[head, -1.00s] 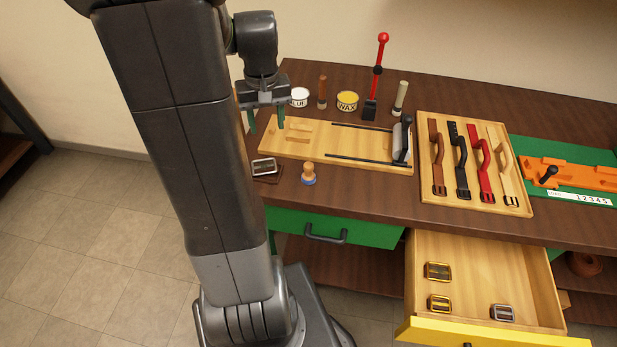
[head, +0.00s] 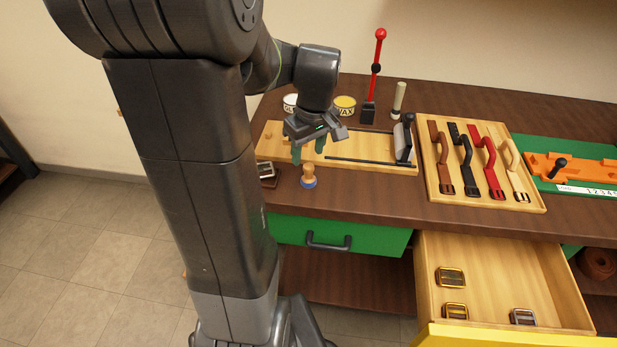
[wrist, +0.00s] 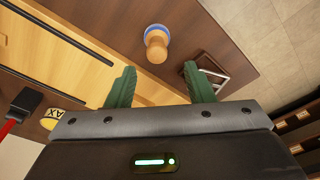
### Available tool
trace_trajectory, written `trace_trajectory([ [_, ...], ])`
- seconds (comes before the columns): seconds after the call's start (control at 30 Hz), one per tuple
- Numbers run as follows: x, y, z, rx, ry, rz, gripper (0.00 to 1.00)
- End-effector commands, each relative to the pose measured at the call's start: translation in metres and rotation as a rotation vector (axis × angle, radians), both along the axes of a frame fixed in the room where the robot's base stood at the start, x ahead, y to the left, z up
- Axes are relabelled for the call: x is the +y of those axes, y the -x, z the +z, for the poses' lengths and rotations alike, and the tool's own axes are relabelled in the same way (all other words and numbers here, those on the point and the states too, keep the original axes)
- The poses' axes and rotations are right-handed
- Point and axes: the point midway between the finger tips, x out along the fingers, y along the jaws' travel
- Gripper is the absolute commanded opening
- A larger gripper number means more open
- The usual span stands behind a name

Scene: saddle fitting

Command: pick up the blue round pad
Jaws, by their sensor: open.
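The blue round pad (head: 309,183) lies on the dark bench top near its front edge, with a wooden knob handle (head: 309,170) standing upright on it. In the wrist view the blue pad (wrist: 157,29) shows as a rim around the wooden knob (wrist: 156,50), beyond the fingertips. My gripper (head: 308,155) is open and empty, above and slightly behind the pad in the head view. Its green fingers (wrist: 164,80) are apart and nothing is between them. The gripper does not appear to touch the pad.
A metal buckle (head: 265,170) on a dark piece sits left of the pad. A wooden board (head: 375,173) with black rails lies behind it. A strap tray (head: 490,205) stands to the right. The yellow-fronted drawer (head: 500,270) is open; the green drawer (head: 380,240) is shut.

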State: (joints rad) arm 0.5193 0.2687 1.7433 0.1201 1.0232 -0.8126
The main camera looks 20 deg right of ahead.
Motion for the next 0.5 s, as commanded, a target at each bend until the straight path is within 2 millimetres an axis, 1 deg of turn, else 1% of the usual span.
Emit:
trace_trajectory([
  [0.03, 0.001, 0.000, -0.006, 0.002, -0.001, 0.000, 0.48],
  [0.17, 0.000, -0.001, -0.012, 0.001, -0.001, -0.001, 0.48],
  [0.23, -0.001, -0.001, -0.020, 0.002, -0.002, -0.001, 0.48],
  [0.4, -0.003, -0.001, -0.046, 0.004, -0.002, -0.001, 0.48],
  [0.5, -0.002, -0.003, -0.057, 0.002, -0.002, -0.001, 0.48],
])
